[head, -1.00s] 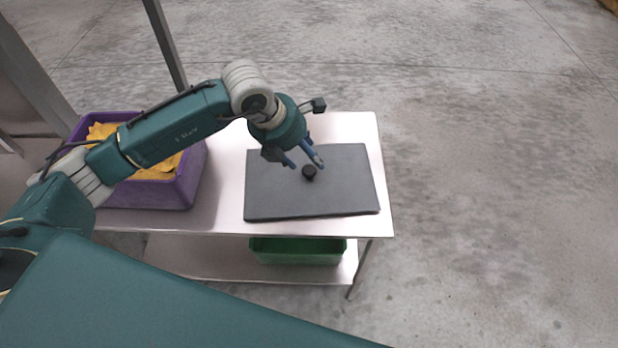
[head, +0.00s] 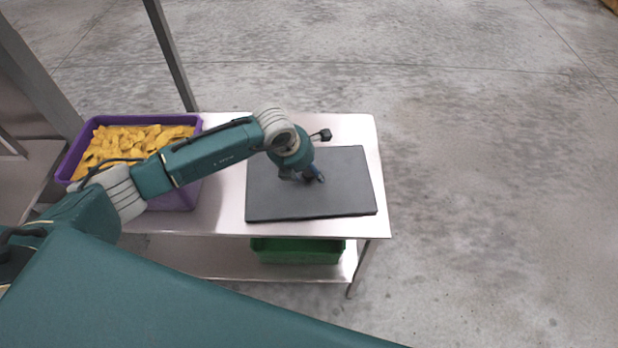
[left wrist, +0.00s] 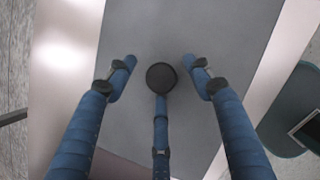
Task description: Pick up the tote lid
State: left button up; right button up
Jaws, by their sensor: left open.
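The tote lid (head: 345,188) is a flat dark grey panel lying on the right part of the metal table. It has a round black knob (left wrist: 161,77) near its middle, which shows in the left wrist view. My left gripper (head: 312,178) is open, pointing down over the middle of the lid. In the left wrist view the left gripper (left wrist: 160,75) has its blue fingers spread around the knob, with two to its sides and one below it; gaps show at the sides. In the head view the gripper hides the knob. My right gripper is not in view.
A purple tote (head: 187,196) full of yellow pieces stands at the table's left. A green tote (head: 298,256) sits on the lower shelf. Bare tabletop (head: 222,190) lies between purple tote and lid. A metal post (head: 172,55) rises behind the table.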

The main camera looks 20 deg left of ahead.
pick_arm(q)
grip_shut()
jog(key=shift+w+r, duration=0.1)
dwell(0.3)
